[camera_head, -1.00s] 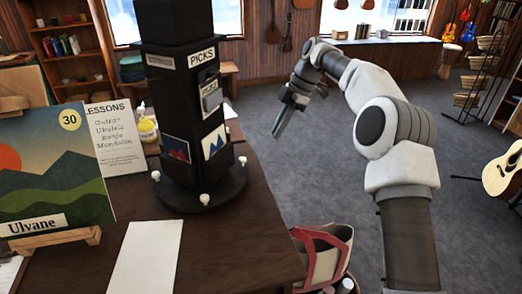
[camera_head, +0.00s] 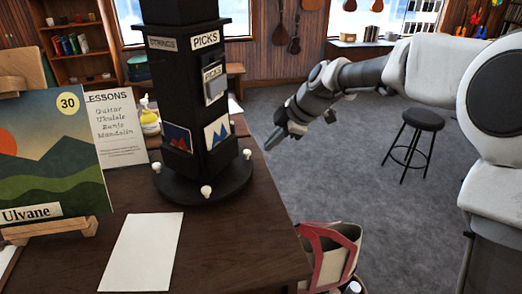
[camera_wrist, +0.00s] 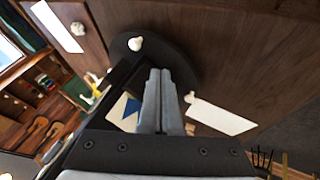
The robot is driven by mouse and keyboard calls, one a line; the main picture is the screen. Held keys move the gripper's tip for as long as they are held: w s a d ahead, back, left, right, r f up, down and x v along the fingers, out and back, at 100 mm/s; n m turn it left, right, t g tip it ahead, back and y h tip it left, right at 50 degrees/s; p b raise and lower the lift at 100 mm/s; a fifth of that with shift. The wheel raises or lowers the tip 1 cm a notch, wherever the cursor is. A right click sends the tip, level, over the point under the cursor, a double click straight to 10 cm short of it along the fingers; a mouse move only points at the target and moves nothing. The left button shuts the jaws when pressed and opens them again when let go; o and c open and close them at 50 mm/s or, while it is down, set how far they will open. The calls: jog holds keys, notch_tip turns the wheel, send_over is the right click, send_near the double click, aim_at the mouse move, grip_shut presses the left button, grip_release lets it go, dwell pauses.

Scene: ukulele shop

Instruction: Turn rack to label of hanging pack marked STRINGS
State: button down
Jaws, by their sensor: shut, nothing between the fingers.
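The rack (camera_head: 170,95) is a black square column on a round base with white knobs (camera_head: 206,191), standing upright on the wooden counter. Its left visible face has a STRINGS label (camera_head: 161,43) at the top, seen at a steep slant. Its right visible face has a PICKS label (camera_head: 205,41) and a hanging pack marked PICKS (camera_head: 213,84). No hanging pack marked STRINGS is visible. My gripper (camera_head: 272,140) is shut and empty, right of the rack and apart from it. In the wrist view its fingers (camera_wrist: 158,92) overlap the rack's base (camera_wrist: 188,50); contact cannot be told.
A painting marked Ulvane (camera_head: 45,160) and a LESSONS sign (camera_head: 115,130) stand left of the rack. A white sheet (camera_head: 142,250) lies in front. A bag (camera_head: 330,250) is beside the counter's right edge. A black stool (camera_head: 425,120) stands on the floor.

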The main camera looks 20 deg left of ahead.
jog(key=p, duration=0.2)
send_near(244, 161)
jog(key=s+f, duration=0.1)
jog(key=f, duration=0.1)
jog(key=s+f, duration=0.1)
jog(key=shift+s+a, duration=0.3)
jog(key=shift+s, duration=0.1)
jog(key=shift+w+a+p, duration=0.2)
jog(key=shift+w+p, duration=0.05)
jog(key=shift+w, duration=0.25)
jog(key=shift+w+a+p, duration=0.2)
jog(key=shift+w+a, duration=0.05)
jog(key=shift+w, duration=0.25)
jog(key=shift+w+a+f, duration=0.15)
jog(key=shift+w, duration=0.25)
jog(key=shift+w+a+f, duration=0.1)
jog(key=shift+w+a, duration=0.1)
jog(key=shift+w, duration=0.15)
